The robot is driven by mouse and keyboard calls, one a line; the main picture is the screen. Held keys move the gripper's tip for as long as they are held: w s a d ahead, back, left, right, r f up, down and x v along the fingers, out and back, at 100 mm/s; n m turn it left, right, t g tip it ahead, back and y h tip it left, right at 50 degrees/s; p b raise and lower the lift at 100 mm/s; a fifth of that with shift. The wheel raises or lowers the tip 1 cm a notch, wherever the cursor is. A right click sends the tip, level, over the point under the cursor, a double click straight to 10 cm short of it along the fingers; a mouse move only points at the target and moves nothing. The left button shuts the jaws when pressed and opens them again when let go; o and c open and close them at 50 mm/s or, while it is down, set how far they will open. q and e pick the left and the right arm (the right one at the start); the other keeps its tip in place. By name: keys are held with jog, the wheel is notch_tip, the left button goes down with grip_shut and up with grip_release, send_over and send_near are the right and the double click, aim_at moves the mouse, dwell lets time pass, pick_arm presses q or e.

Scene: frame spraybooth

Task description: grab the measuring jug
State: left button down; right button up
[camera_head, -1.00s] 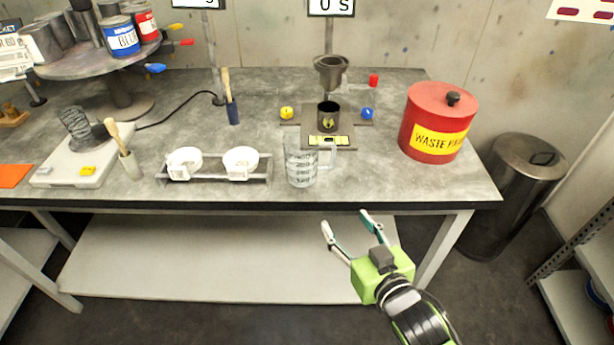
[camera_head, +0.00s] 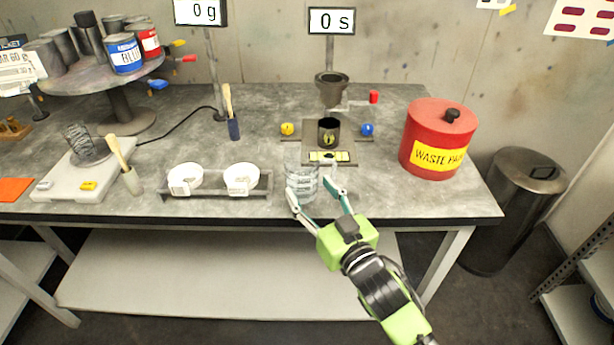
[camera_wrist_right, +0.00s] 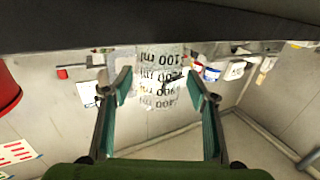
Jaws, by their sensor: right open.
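The clear measuring jug (camera_head: 301,176) stands upright near the front edge of the grey table, in the middle of the head view. Its printed ml scale shows in the right wrist view (camera_wrist_right: 158,78), upside down, between and beyond the fingers. My right gripper (camera_head: 311,198) is open at the table's front edge, with its fingertips close to the jug's lower front. In the right wrist view the two fingers (camera_wrist_right: 166,86) are spread with nothing gripped. I cannot tell whether a fingertip touches the jug. My left gripper is not in view.
A rack (camera_head: 216,201) with two white cups stands left of the jug. Behind it is a stand (camera_head: 329,92) with a dark funnel over a small dark cup (camera_head: 328,132). A red waste can (camera_head: 437,137) stands to the right. The tabletop between jug and can is clear.

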aim_at(308, 187)
jog(key=x, duration=0.5)
jog(key=shift+w+f+p, duration=0.15)
jog(key=shift+f+p, duration=0.05)
jog(key=shift+p, duration=0.15)
jog(key=c, duration=0.9)
jog(key=shift+r, duration=0.15)
